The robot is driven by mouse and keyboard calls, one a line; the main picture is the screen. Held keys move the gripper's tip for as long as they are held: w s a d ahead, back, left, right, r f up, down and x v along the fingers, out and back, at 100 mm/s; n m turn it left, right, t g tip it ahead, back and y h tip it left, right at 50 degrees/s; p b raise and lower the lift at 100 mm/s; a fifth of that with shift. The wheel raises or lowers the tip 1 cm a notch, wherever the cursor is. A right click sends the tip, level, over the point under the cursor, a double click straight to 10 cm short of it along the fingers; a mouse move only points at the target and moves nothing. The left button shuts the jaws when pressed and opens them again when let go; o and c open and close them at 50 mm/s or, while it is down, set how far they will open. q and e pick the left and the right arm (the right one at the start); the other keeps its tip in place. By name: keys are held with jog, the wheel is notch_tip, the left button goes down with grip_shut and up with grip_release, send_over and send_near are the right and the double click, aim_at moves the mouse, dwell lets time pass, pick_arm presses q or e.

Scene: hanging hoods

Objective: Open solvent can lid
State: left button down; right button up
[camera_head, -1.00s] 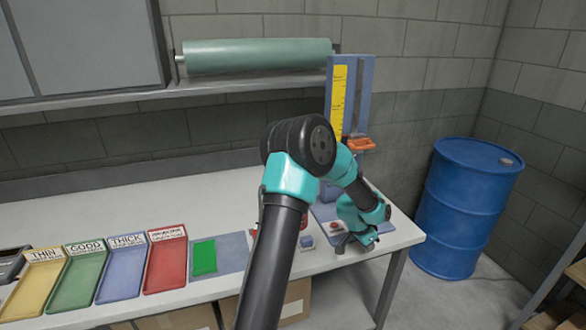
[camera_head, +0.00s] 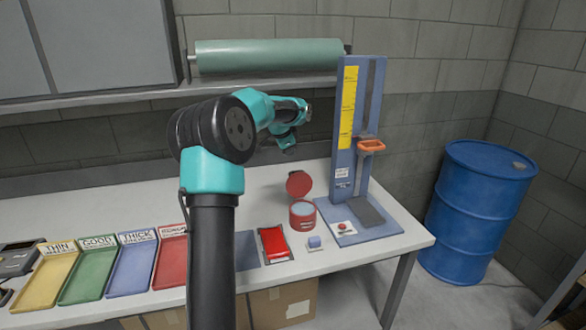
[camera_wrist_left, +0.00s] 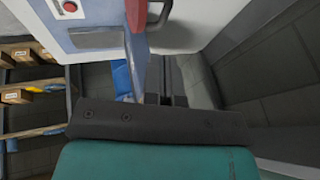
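The solvent can (camera_head: 302,214) is a small red can on the white bench, with a pale blue surface showing inside its open top. Its red round lid (camera_head: 299,183) stands raised and tilted at the can's back edge; the lid is open. My left gripper (camera_head: 287,143) is above the back of the bench, up and behind the lid, and apart from it. Its fingers are small and dark there, and the wrist view does not clearly show whether they are open. My right gripper is not in view.
A tall blue stand (camera_head: 356,120) with an orange handle (camera_head: 371,146) rises right of the can. Coloured trays (camera_head: 132,268) line the left. A blue barrel (camera_head: 478,212) stands on the floor.

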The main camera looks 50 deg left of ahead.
pick_arm(q)
jog(key=shift+f, duration=0.1)
jog(key=x, duration=1)
jog(key=shift+a, duration=0.1)
jog(key=shift+w+a+f, duration=0.15)
jog(key=shift+w+a, duration=0.3)
jog(key=shift+a, duration=0.3)
jog(key=a+v, duration=0.1)
jog(key=v, duration=0.9)
jog(key=shift+w, duration=0.2)
